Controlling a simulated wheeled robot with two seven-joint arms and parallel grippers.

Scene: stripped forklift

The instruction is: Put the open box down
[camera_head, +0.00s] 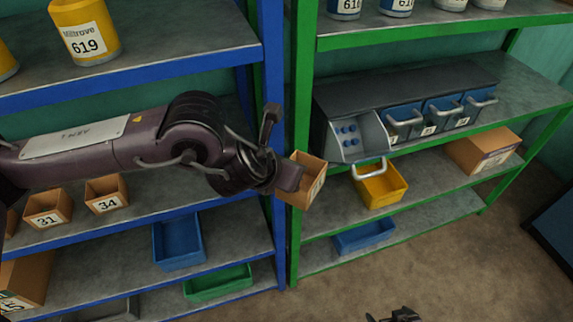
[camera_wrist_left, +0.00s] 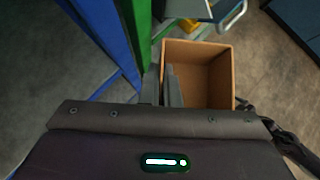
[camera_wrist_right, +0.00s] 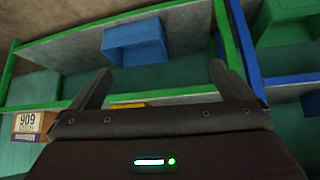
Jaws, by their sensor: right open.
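The open box (camera_head: 307,180) is a small brown cardboard box. It hangs in the air in front of the green shelf posts in the head view. My left gripper (camera_head: 288,178) is at its left side. In the left wrist view the box (camera_wrist_left: 200,75) shows its empty inside, and the fingers (camera_wrist_left: 164,80) are close together on its left wall. My right gripper (camera_head: 396,315) shows only in part at the bottom edge of the head view. In the right wrist view its fingers (camera_wrist_right: 158,85) are wide apart with nothing between them.
A blue shelf unit (camera_head: 220,65) at the left holds small numbered boxes (camera_head: 106,194), blue and green bins and yellow tubs. A green shelf unit (camera_head: 300,110) holds a yellow bin (camera_head: 380,186), a blue bin (camera_head: 364,236) and a larger cardboard box (camera_head: 482,150). Bare shelf lies between them.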

